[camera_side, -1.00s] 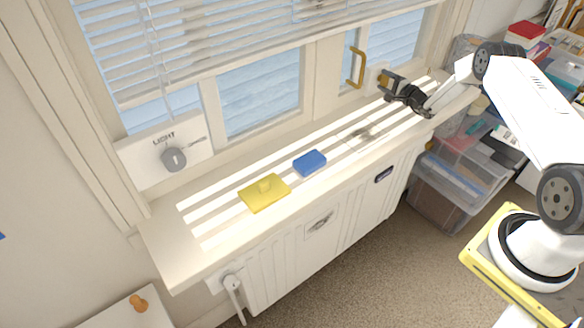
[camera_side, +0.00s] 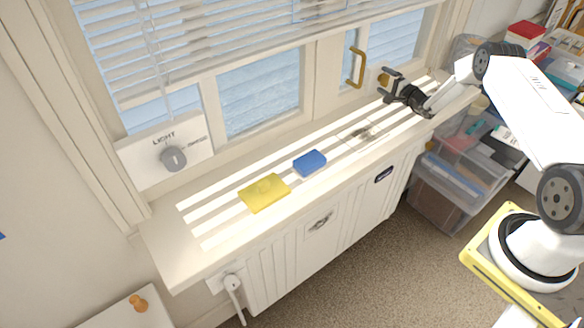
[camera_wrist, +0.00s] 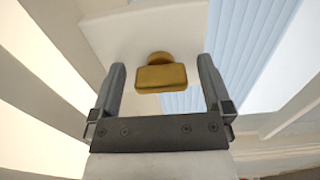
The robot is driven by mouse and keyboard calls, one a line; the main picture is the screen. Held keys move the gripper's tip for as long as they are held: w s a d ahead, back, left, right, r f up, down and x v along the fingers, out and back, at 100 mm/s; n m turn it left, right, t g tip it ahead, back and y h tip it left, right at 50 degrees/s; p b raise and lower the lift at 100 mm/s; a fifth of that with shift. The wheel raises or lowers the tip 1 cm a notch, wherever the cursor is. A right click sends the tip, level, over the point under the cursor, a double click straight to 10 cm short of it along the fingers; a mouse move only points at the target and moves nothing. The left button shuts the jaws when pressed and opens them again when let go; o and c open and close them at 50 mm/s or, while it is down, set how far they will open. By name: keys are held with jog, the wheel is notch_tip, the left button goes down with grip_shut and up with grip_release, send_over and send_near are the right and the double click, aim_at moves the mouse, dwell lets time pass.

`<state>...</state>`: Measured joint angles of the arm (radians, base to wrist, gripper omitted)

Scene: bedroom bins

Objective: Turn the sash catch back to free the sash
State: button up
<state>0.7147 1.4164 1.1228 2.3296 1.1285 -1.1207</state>
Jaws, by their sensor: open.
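The brass sash catch (camera_side: 384,79) sits on the window frame by the right-hand pane. The wrist view shows its round base and a broad, flat tab (camera_wrist: 161,78) lying roughly level across the picture. My gripper (camera_side: 386,85) is open at the catch. In the wrist view its two dark fingers stand on either side of the tab, with a clear gap on each side. I see no contact. The sash itself is the framed pane with the brass pull handle (camera_side: 357,68) to the left of the catch.
A light switch panel (camera_side: 166,152) stands at far left. Blinds (camera_side: 200,45) hang above. Clear storage boxes (camera_side: 460,180) stand below right.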

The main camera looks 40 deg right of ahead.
jog(key=shift+s, duration=0.15)
jog(key=shift+s, duration=3.75)
